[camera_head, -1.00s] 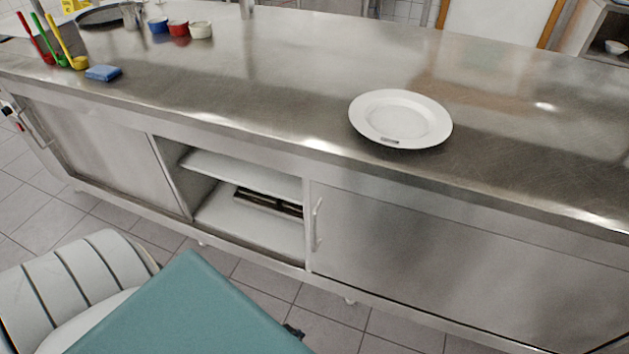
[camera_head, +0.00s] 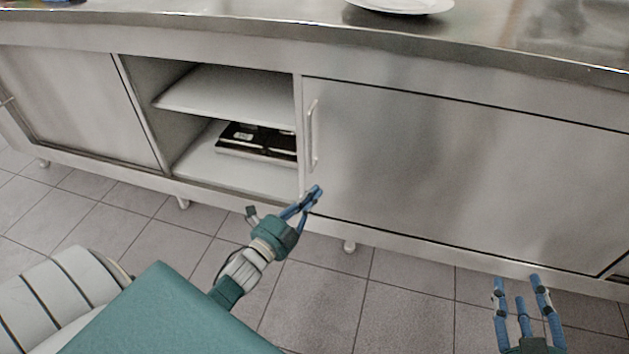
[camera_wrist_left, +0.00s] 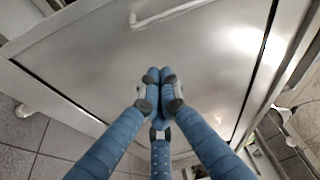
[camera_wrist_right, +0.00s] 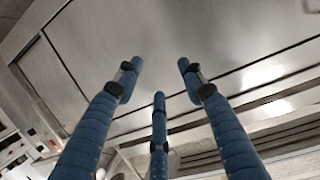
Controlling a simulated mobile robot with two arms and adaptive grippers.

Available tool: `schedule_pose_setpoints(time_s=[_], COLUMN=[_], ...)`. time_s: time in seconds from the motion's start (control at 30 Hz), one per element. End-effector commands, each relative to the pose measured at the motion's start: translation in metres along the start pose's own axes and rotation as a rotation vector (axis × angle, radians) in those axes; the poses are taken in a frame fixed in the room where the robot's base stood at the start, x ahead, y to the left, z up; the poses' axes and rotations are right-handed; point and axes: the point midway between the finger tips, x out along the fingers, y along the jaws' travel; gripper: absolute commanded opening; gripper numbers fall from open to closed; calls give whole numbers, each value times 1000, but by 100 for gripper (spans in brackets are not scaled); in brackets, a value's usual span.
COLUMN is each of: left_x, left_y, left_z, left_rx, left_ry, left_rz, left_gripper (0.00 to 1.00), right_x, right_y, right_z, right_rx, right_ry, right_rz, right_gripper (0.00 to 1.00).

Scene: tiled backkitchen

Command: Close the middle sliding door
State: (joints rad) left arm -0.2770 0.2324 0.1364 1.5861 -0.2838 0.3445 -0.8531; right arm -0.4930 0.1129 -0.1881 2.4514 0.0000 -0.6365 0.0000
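The sliding door (camera_head: 450,170) is a wide steel panel to the right of an open cabinet bay (camera_head: 228,125). Its upright bar handle (camera_head: 313,136) is near its left edge, and the handle also shows at the top of the left wrist view (camera_wrist_left: 172,14). My left gripper (camera_head: 314,193) is below the handle, in front of the door's lower left corner. Its fingers are together in the left wrist view, with nothing seen between them. My right gripper (camera_head: 518,282) is open and empty, low in front of the door's right part. Its fingers are spread in the right wrist view (camera_wrist_right: 159,72).
The open bay has a white shelf (camera_head: 225,92) and a dark item (camera_head: 258,142) below it. Another steel door (camera_head: 80,100) is on the left. A white plate (camera_head: 400,5) sits on the counter above. Tiled floor (camera_head: 400,290) lies free in front.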

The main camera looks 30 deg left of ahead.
Motion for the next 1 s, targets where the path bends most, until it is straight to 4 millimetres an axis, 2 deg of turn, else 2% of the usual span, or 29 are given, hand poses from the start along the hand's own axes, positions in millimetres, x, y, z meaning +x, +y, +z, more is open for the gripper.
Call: schedule_pose_setpoints(time_s=[0.27, 0.5, 0.6, 0.73, 1.0], left_x=[48, 85, 75, 71, 67], left_y=[2, 2, 4, 3, 2], left_z=[1, 1, 18, 29, 38], left_rx=[-2, -2, 0, -1, -4], left_ry=[0, 0, -2, -2, -2], left_rz=[-1, -1, 5, 4, 2], left_gripper=[0, 0, 0, 0, 0], right_x=[0, -16, -25, -35, -46], right_y=[-8, -13, -15, -17, -18], right_z=[-57, -107, -124, -141, -154], right_rx=[4, 9, 12, 15, 18], right_ry=[257, 486, 573, 658, 729], right_rz=[-16, -28, -33, -38, -42], right_gripper=[40, 40, 40, 40, 40])
